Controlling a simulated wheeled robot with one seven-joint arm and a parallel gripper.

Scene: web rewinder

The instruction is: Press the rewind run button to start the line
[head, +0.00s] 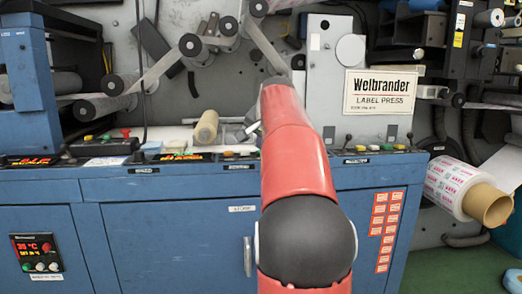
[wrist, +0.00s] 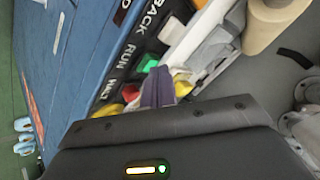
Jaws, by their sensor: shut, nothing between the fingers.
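In the wrist view a dark panel strip carries lettering that reads BACK, RUN and, partly, HALT. The green button (wrist: 148,62) sits beside the word RUN. In the head view my red arm hides the gripper and part of the panel.
The blue cabinet (head: 165,235) carries several rows of buttons along its top edge. A tan roll (head: 206,126) lies behind the panel and also shows in the wrist view (wrist: 268,20). A large printed roll (head: 455,186) sticks out at the right.

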